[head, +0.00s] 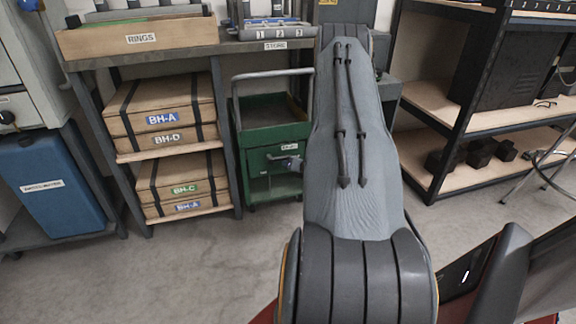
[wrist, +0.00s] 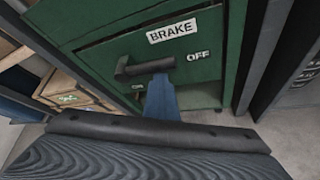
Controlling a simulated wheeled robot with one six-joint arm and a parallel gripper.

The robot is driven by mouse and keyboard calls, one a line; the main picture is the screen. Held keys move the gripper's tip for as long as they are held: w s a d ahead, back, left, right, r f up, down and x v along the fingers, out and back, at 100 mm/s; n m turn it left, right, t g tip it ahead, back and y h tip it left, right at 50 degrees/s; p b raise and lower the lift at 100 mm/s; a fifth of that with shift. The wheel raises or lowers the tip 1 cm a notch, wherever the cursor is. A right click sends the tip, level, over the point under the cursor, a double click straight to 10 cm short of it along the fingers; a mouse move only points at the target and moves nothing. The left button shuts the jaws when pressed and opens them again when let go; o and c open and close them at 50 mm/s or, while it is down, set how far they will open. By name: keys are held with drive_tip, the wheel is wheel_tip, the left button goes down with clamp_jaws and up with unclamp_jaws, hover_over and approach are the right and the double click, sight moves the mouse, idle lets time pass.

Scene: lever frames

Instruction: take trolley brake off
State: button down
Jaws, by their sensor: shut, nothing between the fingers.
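The brake lever (wrist: 145,67) is a dark bar on the green trolley (head: 275,125). In the wrist view it lies nearly level on the front panel, its right end pointing at the white OFF mark (wrist: 198,55). The ON mark (wrist: 138,88) is lower, below the bar. The BRAKE label (wrist: 171,31) is above. My gripper (wrist: 160,80) is shut and empty, its blue fingers just under the lever's right part; I cannot tell if they touch. In the head view my arm hides part of the trolley.
A shelf with strapped boxes (head: 165,105) stands left of the trolley. A blue bin (head: 50,185) is at far left. A dark shelf unit (head: 440,120) and a stool (head: 555,165) are at right. The floor (head: 200,265) in front is clear.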

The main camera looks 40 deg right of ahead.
wheel_tip(320, 180, down, 4)
drive_tip(key=b, duration=0.2)
drive_tip(key=a+p+v, duration=0.2)
drive_tip(key=p+v, duration=0.1)
drive_tip(key=v, duration=0.7)
drive_tip(key=shift+w+a+r+p, duration=0.2)
drive_tip(key=shift+a+r+p, duration=0.05)
drive_tip(key=shift+r+p, duration=0.15)
drive_tip(key=shift+f, duration=0.1)
